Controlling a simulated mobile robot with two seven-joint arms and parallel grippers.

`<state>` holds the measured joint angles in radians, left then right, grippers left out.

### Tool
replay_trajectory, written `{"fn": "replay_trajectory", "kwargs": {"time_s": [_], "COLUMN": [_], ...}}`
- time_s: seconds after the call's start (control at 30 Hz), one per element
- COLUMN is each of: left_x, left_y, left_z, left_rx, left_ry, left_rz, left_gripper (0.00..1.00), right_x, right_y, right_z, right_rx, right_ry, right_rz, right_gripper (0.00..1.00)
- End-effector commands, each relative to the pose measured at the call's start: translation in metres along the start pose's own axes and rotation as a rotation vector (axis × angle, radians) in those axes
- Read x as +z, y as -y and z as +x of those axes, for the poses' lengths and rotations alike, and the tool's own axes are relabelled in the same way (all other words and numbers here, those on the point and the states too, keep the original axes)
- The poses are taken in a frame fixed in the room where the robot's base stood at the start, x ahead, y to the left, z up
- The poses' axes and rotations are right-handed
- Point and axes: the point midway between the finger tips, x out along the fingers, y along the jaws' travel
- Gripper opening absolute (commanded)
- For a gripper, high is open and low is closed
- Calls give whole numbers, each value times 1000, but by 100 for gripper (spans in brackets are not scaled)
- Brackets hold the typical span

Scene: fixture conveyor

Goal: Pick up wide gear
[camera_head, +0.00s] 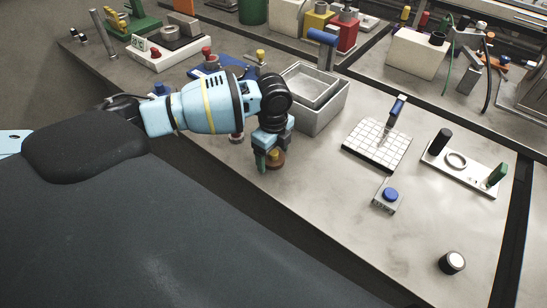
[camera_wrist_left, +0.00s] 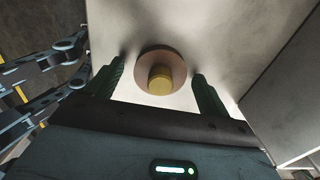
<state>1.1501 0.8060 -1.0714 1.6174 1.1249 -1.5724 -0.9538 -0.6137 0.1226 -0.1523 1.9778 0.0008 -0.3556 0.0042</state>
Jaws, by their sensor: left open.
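A round brown disc with a yellow hub (camera_head: 275,155), which I take for the wide gear though no teeth can be made out, stands on the metal table. In the left wrist view the brown disc (camera_wrist_left: 177,64) lies between the fingertips, with clear space on both sides. My left gripper (camera_head: 268,157) is open just over it with its green fingers pointing down. The two fingers also show in the left wrist view (camera_wrist_left: 158,72). In the head view the gripper hides part of the disc. My right gripper is not in view.
A grey open bin (camera_head: 318,119) stands just behind and right of my gripper. Further right are a white tiled board (camera_head: 366,157), a blue-button box (camera_head: 386,203), and a white plate (camera_head: 477,181) with a ring and pegs. The table's front middle is clear.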

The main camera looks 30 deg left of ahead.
Motion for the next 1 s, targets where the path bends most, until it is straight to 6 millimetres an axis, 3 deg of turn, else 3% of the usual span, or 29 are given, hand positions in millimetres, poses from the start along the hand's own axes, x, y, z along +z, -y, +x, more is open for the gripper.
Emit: {"fn": "replay_trajectory", "kwargs": {"time_s": [0.17,0.53,0.83,1.0], "left_x": [0,0,0,0], "left_y": [0,0,0,1], "left_z": [0,-1,-3,-14], "left_rx": [-1,-1,-2,-3], "left_ry": [0,0,0,0], "left_rz": [0,0,0,0], "left_gripper": [77,30,29,29], "right_x": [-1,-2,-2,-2], "right_y": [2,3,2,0], "right_z": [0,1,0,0], "right_rx": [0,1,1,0], "right_ry": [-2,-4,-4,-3], "right_rz": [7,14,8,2], "right_gripper": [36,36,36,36]}}
